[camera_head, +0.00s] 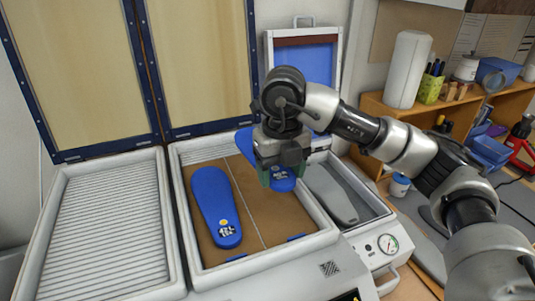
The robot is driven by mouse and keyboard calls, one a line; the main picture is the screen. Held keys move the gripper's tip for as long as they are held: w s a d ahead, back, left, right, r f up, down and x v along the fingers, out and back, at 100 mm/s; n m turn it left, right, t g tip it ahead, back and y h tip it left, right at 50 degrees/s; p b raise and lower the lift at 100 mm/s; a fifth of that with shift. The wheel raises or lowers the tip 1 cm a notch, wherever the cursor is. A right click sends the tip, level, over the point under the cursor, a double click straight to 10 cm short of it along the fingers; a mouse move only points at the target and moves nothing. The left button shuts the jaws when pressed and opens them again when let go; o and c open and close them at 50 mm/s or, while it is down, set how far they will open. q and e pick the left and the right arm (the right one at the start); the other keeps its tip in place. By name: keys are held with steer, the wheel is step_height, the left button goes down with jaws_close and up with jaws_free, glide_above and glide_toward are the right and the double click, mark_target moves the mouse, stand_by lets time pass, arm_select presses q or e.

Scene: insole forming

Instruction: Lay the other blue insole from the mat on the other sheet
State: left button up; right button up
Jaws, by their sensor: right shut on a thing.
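My right gripper (279,173) points down, shut on a blue insole (284,184). The insole's heel end with a pale mark shows below the jaws, and its other end shows behind my wrist. The held insole is over the right brown sheet (277,225); I cannot tell whether it touches it. The first blue insole (212,200) lies flat on the left brown sheet (208,255), lengthwise, its printed heel end toward me. A thin pale line divides the two sheets inside the white frame of the press. My left gripper is not in view.
A ribbed grey panel (110,230) is at the left. Open framed lids (85,70) stand behind. A wooden shelf (372,110) with tools is at the right.

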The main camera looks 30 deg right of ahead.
mark_target(282, 217)
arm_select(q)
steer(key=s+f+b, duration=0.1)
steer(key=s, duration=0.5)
arm_select(e)
steer(key=shift+s+f, duration=0.6)
steer(key=shift+s, duration=0.35)
steer(key=f+b, duration=0.1)
steer(key=f, duration=0.1)
steer(key=f+b, duration=0.3)
steer(key=f, duration=0.1)
steer(key=shift+w+f, duration=0.1)
steer(key=shift+w, duration=0.25)
steer(key=shift+f+b, duration=0.5)
steer(key=shift+b, duration=0.3)
steer(key=shift+f, duration=0.1)
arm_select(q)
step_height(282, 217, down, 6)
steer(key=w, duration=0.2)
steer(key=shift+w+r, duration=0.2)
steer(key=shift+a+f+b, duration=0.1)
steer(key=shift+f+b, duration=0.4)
arm_select(e)
steer(key=shift+f, duration=0.4)
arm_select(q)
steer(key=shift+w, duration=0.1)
arm_select(e)
steer(key=o, duration=1)
